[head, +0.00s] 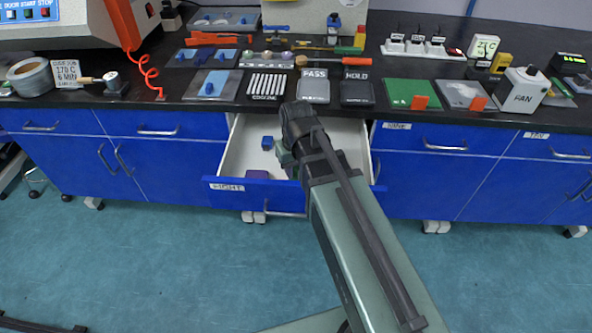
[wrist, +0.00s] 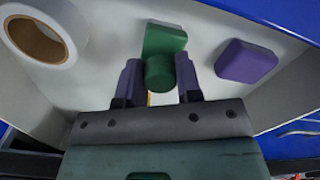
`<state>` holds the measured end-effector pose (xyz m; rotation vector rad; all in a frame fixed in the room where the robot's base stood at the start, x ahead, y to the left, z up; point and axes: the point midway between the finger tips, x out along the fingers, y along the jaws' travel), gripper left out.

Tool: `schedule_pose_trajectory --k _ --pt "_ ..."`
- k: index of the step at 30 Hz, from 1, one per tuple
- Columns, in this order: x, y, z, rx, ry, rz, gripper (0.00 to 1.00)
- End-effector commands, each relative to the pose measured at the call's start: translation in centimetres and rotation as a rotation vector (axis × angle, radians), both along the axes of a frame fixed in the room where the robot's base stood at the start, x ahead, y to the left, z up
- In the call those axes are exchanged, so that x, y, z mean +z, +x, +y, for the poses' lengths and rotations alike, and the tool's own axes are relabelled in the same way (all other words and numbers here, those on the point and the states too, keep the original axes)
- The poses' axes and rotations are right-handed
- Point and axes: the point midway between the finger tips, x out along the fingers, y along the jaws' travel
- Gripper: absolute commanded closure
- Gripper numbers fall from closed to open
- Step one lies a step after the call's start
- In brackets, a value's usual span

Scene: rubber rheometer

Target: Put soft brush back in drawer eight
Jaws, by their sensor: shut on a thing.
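An open drawer (head: 233,147) with a blue front and white inside is pulled out below the black bench. My gripper (wrist: 158,64) is down inside it, its two dark fingers shut on a green piece (wrist: 165,40), which I take to be the soft brush. It shows a flat green block and a round green part between the fingers, with a pale yellow strip below. Whether it touches the drawer floor I cannot tell. In the head view my arm hides most of the gripper and the brush.
In the drawer, a purple block (wrist: 246,61) lies right of the fingers and a white tape roll (wrist: 45,33) lies left. A small blue block (head: 267,143) is toward the drawer's back left. The bench top (head: 250,112) overhangs the drawer's back and is crowded with tools.

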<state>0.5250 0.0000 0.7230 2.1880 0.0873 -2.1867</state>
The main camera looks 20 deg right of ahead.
Motion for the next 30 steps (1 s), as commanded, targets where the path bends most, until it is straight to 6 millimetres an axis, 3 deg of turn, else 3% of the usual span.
schedule_pose_trajectory --k 2,3,7,15,19,23,30 --pt "-0.4 0.0 0.0 0.0 0.0 0.0 0.87" --pt "-0.3 0.0 0.0 0.0 0.0 0.0 0.63" --pt "-0.2 0.0 0.0 0.0 0.0 0.0 0.43" --pt "-0.2 0.0 0.0 0.0 0.0 0.0 0.42" --pt "1.0 0.0 0.0 0.0 0.0 0.0 0.42" --pt "3.6 0.0 0.0 0.0 0.0 0.0 0.42" --pt "10.1 0.0 -0.1 0.0 0.0 0.0 0.42"
